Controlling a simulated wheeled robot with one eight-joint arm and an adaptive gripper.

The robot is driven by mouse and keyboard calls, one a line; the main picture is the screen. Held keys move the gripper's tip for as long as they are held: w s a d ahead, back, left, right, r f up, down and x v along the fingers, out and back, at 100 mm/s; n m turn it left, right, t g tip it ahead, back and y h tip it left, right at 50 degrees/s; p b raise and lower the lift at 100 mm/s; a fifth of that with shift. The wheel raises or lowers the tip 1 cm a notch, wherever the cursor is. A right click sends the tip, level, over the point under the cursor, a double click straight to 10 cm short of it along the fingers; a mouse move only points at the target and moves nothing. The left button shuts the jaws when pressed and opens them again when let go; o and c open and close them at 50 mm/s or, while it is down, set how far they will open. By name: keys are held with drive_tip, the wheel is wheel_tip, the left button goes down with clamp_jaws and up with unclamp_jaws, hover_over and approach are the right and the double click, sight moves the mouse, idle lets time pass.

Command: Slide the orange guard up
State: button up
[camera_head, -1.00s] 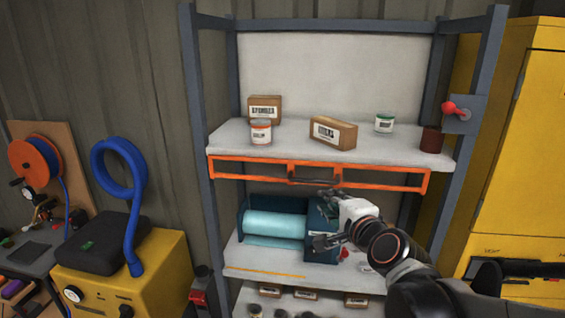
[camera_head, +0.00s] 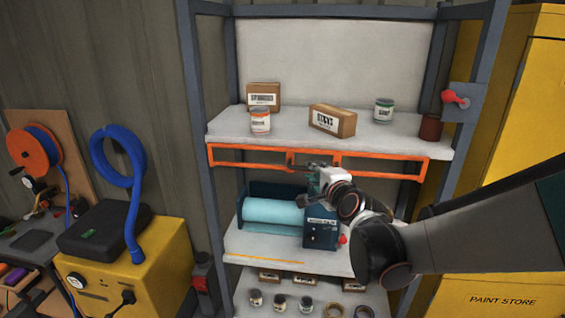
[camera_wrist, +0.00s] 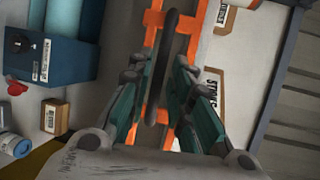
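The orange guard (camera_head: 380,159) is a long open frame across the front of the upper shelf, its top rail just below the shelf edge. In the wrist view the guard (camera_wrist: 207,22) runs up the picture behind its dark bar handle (camera_wrist: 170,35).
A machine with a pale blue roller (camera_head: 275,211) stands on the shelf below. Cartons (camera_head: 333,121) and cans (camera_head: 384,110) stand on the upper shelf (camera_head: 290,133). A red-knobbed lever (camera_head: 455,97) is on the right post. A yellow cabinet (camera_head: 515,110) stands at right.

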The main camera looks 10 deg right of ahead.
drive_tip(key=shift+x, duration=1.75)
clamp_jaws()
drive_tip(key=shift+r, duration=0.1)
